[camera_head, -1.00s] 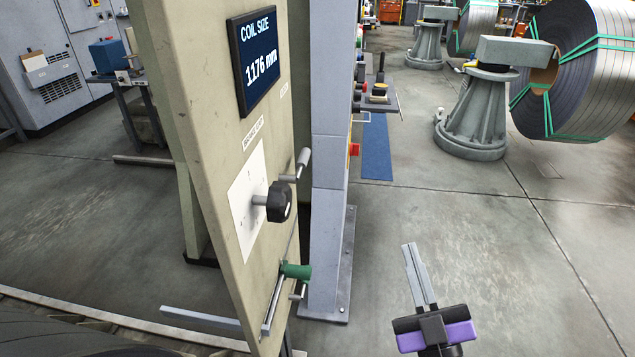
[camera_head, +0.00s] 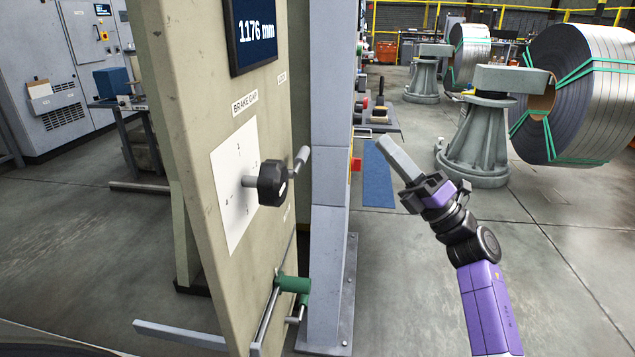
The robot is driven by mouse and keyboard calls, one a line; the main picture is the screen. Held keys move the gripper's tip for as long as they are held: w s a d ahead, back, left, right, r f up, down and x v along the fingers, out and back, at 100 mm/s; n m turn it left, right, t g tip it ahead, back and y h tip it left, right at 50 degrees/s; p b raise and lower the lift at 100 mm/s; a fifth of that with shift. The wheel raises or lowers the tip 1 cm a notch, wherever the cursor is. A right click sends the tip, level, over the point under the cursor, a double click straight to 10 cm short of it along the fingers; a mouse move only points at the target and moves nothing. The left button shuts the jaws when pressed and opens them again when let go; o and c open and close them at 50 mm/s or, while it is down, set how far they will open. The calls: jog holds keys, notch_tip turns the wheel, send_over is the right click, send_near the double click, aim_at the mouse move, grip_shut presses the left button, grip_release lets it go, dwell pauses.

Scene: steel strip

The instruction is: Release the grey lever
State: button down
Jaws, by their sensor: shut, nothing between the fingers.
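A small grey lever (camera_head: 301,160) sticks out at the right edge of the beige panel (camera_head: 215,150), just behind the black knob (camera_head: 272,183). Its base is partly hidden by the knob, and it points up and to the right. My gripper (camera_head: 390,148) is to the right of the lever, clearly apart from it in the picture. Its long grey fingers are together and empty, pointing up and to the left.
The knob stands out from a white dial labelled BRAKE GAP. A grey post (camera_head: 332,160) stands behind the panel.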

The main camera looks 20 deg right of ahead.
aim_at(299, 163)
jog(key=w+d+f+n+g+b, duration=0.1)
jog(key=w+f+n+g+b, duration=0.1)
jog(key=w+n+g, duration=0.6)
jog(key=s+a+f+n+g, duration=0.2)
jog(key=s+f+n+g, duration=0.1)
jog(key=f+n, duration=0.4)
jog(key=shift+s+f, duration=0.45)
jog(key=shift+f, duration=0.5)
jog(key=shift+a, duration=0.15)
jog(key=w+a+r+b, duration=0.1)
jog(key=w+a+r, duration=0.3)
jog(key=a, duration=0.5)
jog(key=shift+w+r, duration=0.2)
jog(key=shift+w, duration=0.5)
jog(key=shift+b, duration=0.65)
